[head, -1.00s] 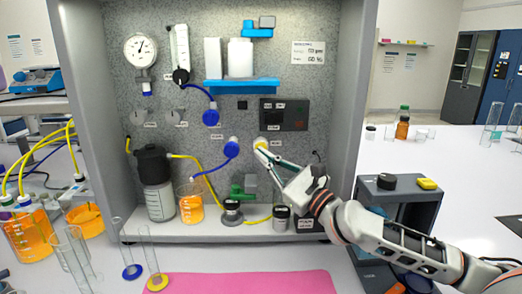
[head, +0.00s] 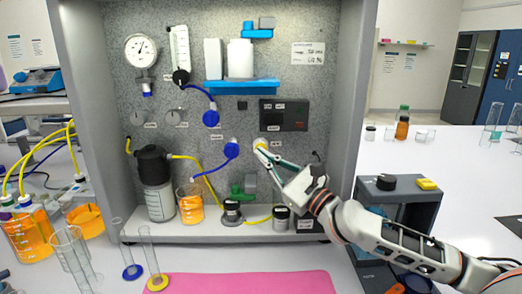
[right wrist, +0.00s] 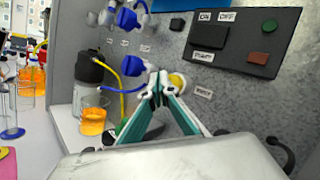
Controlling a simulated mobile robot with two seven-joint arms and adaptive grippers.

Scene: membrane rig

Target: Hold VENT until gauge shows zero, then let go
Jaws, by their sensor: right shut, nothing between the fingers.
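The round gauge (head: 140,48) hangs at the upper left of the grey speckled panel; its dark needle shows, but its reading is too small to tell. The yellow VENT button (head: 260,143) sits on the panel below the dark switch box, and also shows in the right wrist view (right wrist: 178,80) beside a small white label (right wrist: 203,92). My right gripper (head: 263,150) is shut and empty, its tips at the button. In the right wrist view its fingertips (right wrist: 158,78) partly cover the button's left side; I cannot tell whether it is pressed in. My left gripper is out of view.
Left of the button, a blue fitting (head: 231,148) carries a tube. A black-capped bottle (head: 156,185) and a beaker of orange liquid (head: 190,203) stand on the rig's ledge. The dark switch box (head: 284,115) is just above my gripper.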

